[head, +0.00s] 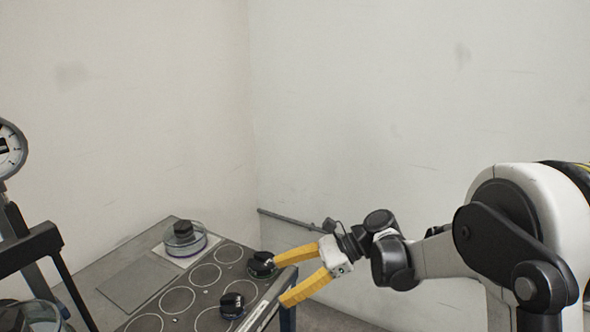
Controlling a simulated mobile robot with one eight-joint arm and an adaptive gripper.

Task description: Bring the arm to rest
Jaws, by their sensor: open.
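My arm reaches in from the right side of the head view. My gripper (279,282) has two yellow fingers spread apart, with nothing between them that I can make out. It hangs at the right edge of the grey table (137,247), pointing left. A dark-capped container (262,264) stands near the upper fingertip; I cannot tell whether they touch. Another black-capped container (232,304) stands left of the lower fingertip, apart from it.
The tabletop has several white circle outlines (205,274). A clear round dish (185,243) with a dark block sits at the back. A dial gauge (9,150) and a black lever frame (30,253) stand at left. Pale walls close off the corner behind, with a rail (290,219).

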